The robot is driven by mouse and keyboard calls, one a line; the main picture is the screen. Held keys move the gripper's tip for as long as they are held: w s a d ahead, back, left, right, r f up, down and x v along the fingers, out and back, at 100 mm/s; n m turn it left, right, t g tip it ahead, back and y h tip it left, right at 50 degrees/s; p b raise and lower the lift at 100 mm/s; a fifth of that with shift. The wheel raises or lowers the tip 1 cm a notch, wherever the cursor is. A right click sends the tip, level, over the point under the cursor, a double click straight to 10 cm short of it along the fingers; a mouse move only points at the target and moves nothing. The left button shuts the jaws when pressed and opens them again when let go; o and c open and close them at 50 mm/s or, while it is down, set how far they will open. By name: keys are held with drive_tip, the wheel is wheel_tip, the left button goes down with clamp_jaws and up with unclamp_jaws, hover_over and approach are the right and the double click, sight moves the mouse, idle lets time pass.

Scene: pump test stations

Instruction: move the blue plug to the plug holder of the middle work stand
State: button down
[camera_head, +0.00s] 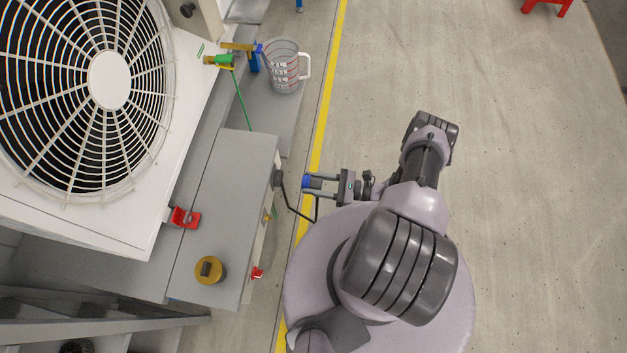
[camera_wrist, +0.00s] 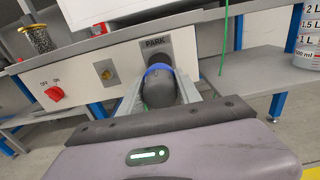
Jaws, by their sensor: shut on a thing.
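The blue plug (camera_head: 306,181) is between the fingertips of my gripper (camera_head: 316,186), which is shut on it. In the wrist view the plug (camera_wrist: 160,88) shows a dark grey body with a blue ring, in front of a plate marked PARK (camera_wrist: 184,46). A dark round holder (camera_head: 278,178) sticks out from the side of the grey box, left of the plug, with a small gap between them in the head view. A black cable (camera_head: 291,208) loops below the holder and the gripper; its ends are not clear.
A large fan unit (camera_head: 120,200) stands at left. A measuring jug (camera_head: 284,70) stands on a shelf behind.

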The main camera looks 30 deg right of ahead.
sight(281, 178)
drive_tip(key=shift+x, duration=2.9)
drive_tip(key=shift+w+a, duration=0.35)
drive_tip(key=shift+a, duration=0.1)
drive_tip(key=c, duration=0.7)
unclamp_jaws()
drive_tip(key=shift+c, duration=0.2)
drive_tip(key=p+v, duration=0.1)
drive_tip(key=v, duration=1.6)
drive_tip(key=shift+s+d, duration=0.15)
